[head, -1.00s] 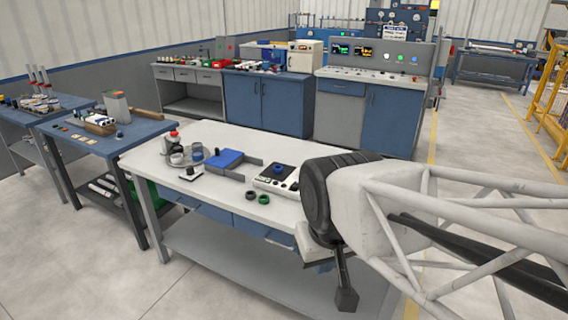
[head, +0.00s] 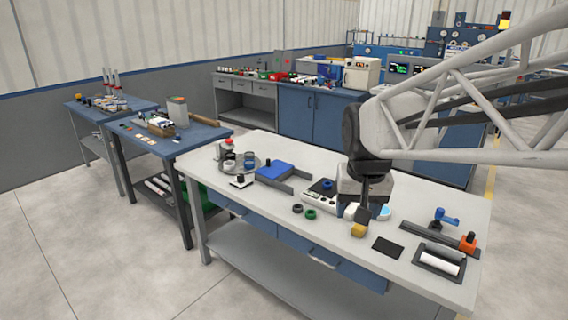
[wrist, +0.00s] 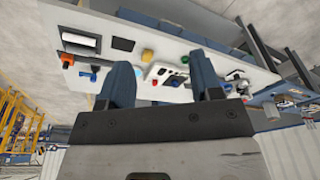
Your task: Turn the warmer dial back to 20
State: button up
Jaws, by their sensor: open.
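A white box-like unit (head: 320,195) with a dark top plate, a blue ring and small controls stands on the light workbench (head: 235,215); it appears to be the warmer. Its dial and any number on it are too small to read. My gripper (head: 363,212) hangs over the bench just right of the unit and partly covers things there. In the wrist view my gripper (wrist: 160,62) has its two blue fingers wide apart with nothing held. The white unit (wrist: 168,70) shows beyond and between the fingers, apart from them.
A yellow piece (head: 359,230) lies near the gripper. Black and green rings (head: 310,214) sit before the unit. A blue block (head: 275,171) is to the left. A black pad (head: 388,246), a tray with a white cylinder (head: 441,262) and an orange clamp (head: 468,241) are at right.

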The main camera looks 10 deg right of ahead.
jog(key=w+d+f+m, duration=0.1)
jog(key=w+d, duration=0.2)
jog(key=w, duration=0.7)
jog(key=w+d+f+m+g, duration=0.1)
jog(key=w+d+f+m, duration=0.15)
jog(key=w, duration=0.75)
jog(key=w+d, duration=0.4)
jog(key=w, duration=0.6)
jog(key=w+d+f+m, duration=0.1)
jog(key=w+d+f, duration=0.3)
jog(key=w+f, duration=0.2)
jog(key=w+d+f+m, duration=0.1)
jog(key=w+d+f, duration=0.3)
jog(key=w+f, duration=0.3)
jog(key=w+d+f+m+g, duration=0.1)
jog(key=w+d+f, duration=0.3)
jog(key=w, duration=0.7)
jog(key=shift+w+d+f+m, duration=0.1)
jog(key=shift+d+f+m, duration=0.15)
jog(key=shift+f, duration=0.4)
jog(key=shift+w+d+f+m, duration=0.1)
jog(key=shift+d+f+m, duration=0.1)
jog(key=shift+f, duration=0.45)
jog(key=shift+w+d+f, duration=0.15)
jog(key=shift+w+f, duration=0.05)
jog(key=shift+f, duration=0.25)
jog(key=shift+f, duration=3.85)
jog(key=shift+c, duration=0.4)
